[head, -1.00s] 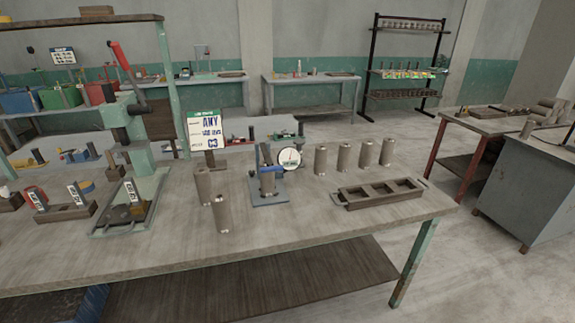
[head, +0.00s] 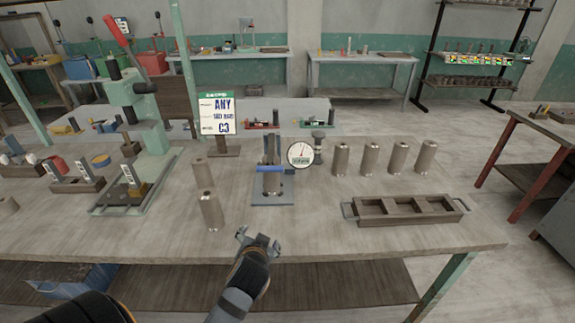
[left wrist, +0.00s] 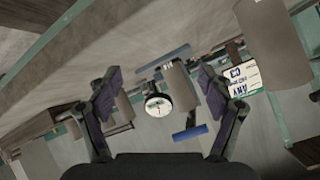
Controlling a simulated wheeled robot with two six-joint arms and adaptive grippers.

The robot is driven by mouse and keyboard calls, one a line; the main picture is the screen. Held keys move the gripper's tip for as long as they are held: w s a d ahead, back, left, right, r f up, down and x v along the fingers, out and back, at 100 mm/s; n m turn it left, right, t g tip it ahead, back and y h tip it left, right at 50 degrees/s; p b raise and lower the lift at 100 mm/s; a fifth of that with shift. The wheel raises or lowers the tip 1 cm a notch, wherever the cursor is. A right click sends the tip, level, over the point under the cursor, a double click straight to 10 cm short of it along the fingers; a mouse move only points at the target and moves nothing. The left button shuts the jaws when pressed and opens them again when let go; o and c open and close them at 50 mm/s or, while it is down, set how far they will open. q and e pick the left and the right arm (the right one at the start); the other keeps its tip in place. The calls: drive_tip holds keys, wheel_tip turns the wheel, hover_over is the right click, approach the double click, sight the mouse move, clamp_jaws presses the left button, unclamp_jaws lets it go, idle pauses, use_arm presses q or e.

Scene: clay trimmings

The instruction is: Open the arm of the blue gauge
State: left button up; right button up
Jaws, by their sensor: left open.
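The blue gauge (head: 272,185) stands on the bench, with a blue base, a grey upright and a round white dial (head: 301,154). A clay cylinder sits in it, and its blue arm (head: 271,169) lies across the front of that cylinder. My left gripper (head: 257,240) is open and empty, in front of the gauge near the bench's front edge and apart from it. In the left wrist view the gauge's dial (left wrist: 158,105) and blue parts show between and beyond the spread fingers (left wrist: 160,88). My right gripper is not in view.
Two clay cylinders (head: 211,210) stand left of the gauge. Several more (head: 370,157) stand in a row to its right. A wooden tray (head: 410,210) lies at the right. A sign (head: 217,115) and a green press (head: 150,130) stand behind left.

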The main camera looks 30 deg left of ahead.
use_arm(q)
drive_tip(key=w+a+r+t+y, duration=0.2)
drive_tip(key=w+r+t, duration=0.15)
drive_tip(key=r, duration=0.35)
drive_tip(key=m+t+y, duration=0.1)
drive_tip(key=t, duration=0.2)
approach(270, 171)
drive_tip(key=x, duration=0.3)
drive_tip(key=shift+g, duration=0.25)
drive_tip(key=p+x, duration=0.2)
drive_tip(key=x, duration=0.6)
drive_tip(key=shift+r, duration=0.15)
drive_tip(key=shift+w+a, duration=0.45)
drive_tip(key=shift+w, duration=0.15)
drive_tip(key=c, duration=0.6)
clamp_jaws()
drive_tip(key=shift+d+p, duration=0.1)
drive_tip(key=shift+p, duration=0.2)
